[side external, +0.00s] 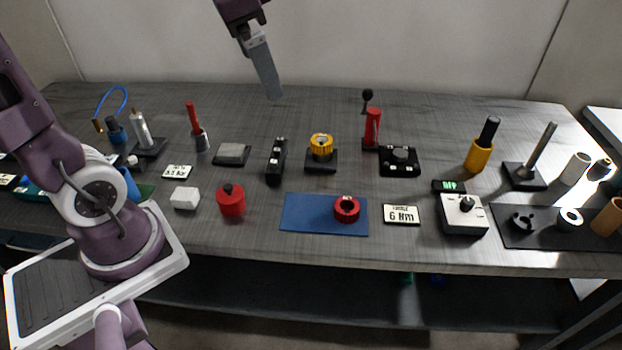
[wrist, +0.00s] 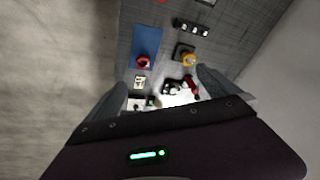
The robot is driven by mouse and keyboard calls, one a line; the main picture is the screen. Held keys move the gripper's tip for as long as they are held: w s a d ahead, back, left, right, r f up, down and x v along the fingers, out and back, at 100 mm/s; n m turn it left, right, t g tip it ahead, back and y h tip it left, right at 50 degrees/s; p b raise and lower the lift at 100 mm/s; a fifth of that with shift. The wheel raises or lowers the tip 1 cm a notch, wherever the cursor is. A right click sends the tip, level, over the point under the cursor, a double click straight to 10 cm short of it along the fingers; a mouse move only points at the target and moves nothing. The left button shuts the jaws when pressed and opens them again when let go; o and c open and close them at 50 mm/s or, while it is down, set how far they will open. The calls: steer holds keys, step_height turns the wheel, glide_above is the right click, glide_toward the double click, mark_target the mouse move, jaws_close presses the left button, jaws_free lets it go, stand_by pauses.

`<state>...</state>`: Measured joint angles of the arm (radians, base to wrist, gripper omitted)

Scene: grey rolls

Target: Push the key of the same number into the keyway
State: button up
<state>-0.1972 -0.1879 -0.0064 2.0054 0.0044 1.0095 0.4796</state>
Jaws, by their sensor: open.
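A red ring-shaped part (side external: 346,208) with a dark centre sits on the right part of a blue mat (side external: 300,214). It also shows in the wrist view (wrist: 142,61). I cannot make out a keyway or a number on it. A narrow black block with small pale pieces (side external: 276,162) stands behind the mat. A card reading "6 Nm" (side external: 402,214) lies right of the mat. No key can be told for certain. My gripper (side external: 273,97) hangs high above the back of the table, clear of everything. In the wrist view its fingers (wrist: 163,88) are apart and empty.
A yellow-topped part (side external: 321,148), a red upright tool (side external: 373,128) and a black box (side external: 400,161) stand behind the mat. A grey dial box (side external: 463,214) is at right. A red canister (side external: 231,200) and white block (side external: 184,198) are left. Bare table lies between them.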

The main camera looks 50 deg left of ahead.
steer(key=s+d+n+t, duration=0.1)
steer(key=s+d, duration=0.2)
steer(key=s, duration=0.3)
steer(key=shift+f, duration=0.2)
steer(key=s+f, duration=0.1)
steer(key=s, duration=0.1)
steer(key=s+d+f+n, duration=0.1)
steer(key=s, duration=0.2)
steer(key=s+d+f+n+t, duration=0.1)
steer(key=s, duration=0.1)
steer(key=shift+s+d+f+h, duration=0.1)
steer(key=shift+s+d+h, duration=0.1)
steer(key=shift+h, duration=0.2)
steer(key=shift+c, duration=1.1)
steer(key=shift+s+f, duration=0.15)
steer(key=c, duration=1.1)
steer(key=shift+o, duration=0.2)
